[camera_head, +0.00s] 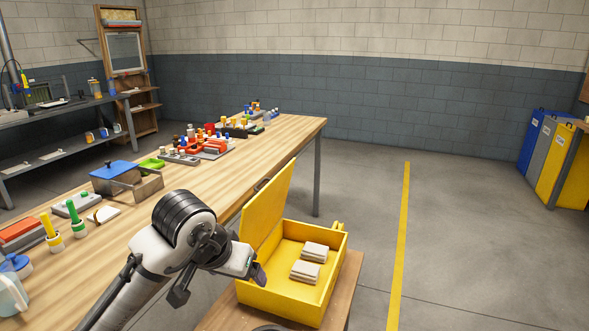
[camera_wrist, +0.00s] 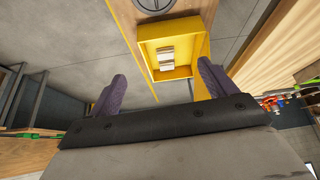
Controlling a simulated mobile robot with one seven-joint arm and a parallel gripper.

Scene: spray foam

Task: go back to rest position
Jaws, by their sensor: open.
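My arm reaches in from the bottom of the head view. My gripper (camera_head: 259,274) is beside the left wall of an open yellow box (camera_head: 335,262); I cannot tell whether it touches it. In the wrist view my gripper (camera_wrist: 162,72) has its two purple fingers spread wide with nothing between them. The box, with pale folded stacks (camera_head: 305,271) inside, lies beyond the fingertips there (camera_wrist: 187,25). The box's yellow lid (camera_head: 268,207) stands raised on the left.
The box sits on a small wooden stand (camera_head: 343,292). A long wooden workbench (camera_head: 190,179) on the left holds a blue-lidded box (camera_head: 114,169), green and yellow handled tools and several coloured items. Open floor (camera_head: 455,240) lies to the right, with blue, grey and yellow bins (camera_head: 562,165) at the wall.

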